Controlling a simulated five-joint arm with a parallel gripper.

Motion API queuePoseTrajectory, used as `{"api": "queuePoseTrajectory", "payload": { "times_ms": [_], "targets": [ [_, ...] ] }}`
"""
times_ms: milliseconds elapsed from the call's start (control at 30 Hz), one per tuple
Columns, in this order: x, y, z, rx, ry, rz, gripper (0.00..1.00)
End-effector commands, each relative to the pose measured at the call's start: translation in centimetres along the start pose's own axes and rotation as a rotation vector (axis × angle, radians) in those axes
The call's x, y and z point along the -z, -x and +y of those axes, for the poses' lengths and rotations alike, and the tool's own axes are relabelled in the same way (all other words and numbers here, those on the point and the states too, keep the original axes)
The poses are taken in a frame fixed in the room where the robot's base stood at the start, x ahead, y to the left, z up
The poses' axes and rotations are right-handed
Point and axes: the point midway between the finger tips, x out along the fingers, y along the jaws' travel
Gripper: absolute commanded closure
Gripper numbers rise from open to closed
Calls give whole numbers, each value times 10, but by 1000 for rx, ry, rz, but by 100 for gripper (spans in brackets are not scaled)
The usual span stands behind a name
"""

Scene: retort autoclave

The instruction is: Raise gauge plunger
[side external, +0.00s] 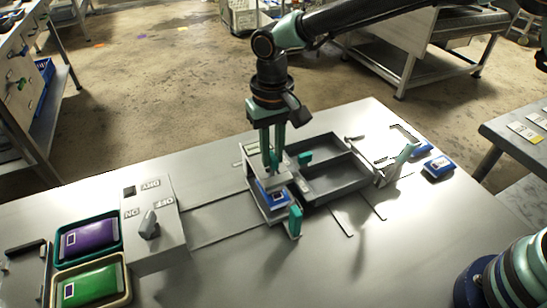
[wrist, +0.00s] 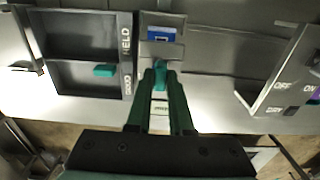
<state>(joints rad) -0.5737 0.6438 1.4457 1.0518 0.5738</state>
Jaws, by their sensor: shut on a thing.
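The gauge (side external: 255,200) is a small grey open-fronted frame beside the two-compartment tray. Its plunger has a teal knob (wrist: 160,72) and a pale grey plate (wrist: 161,49). A blue pouch (side external: 278,198) lies inside the gauge, below or beside the plate. It also shows in the wrist view (wrist: 160,35). My gripper (side external: 271,158) points down over the gauge, its fingers closed on the teal knob. In the wrist view my gripper (wrist: 160,80) has the knob between its fingertips. The fingers partly hide the knob, and the gap between plate and pouch is unclear.
A teal upright (side external: 295,221) stands at the gauge's front. A switch box (side external: 152,225) and purple (side external: 89,239) and green (side external: 90,286) pouches are left. Blue pouches (side external: 438,167) lie right.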

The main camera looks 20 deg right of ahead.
Motion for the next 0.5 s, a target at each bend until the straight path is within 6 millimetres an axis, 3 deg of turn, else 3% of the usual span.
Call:
{"api": "queuePoseTrajectory", "payload": {
  "times_ms": [500],
  "targets": [
    [0, 4, 0, 0, -2, 0, 100]
  ]
}}
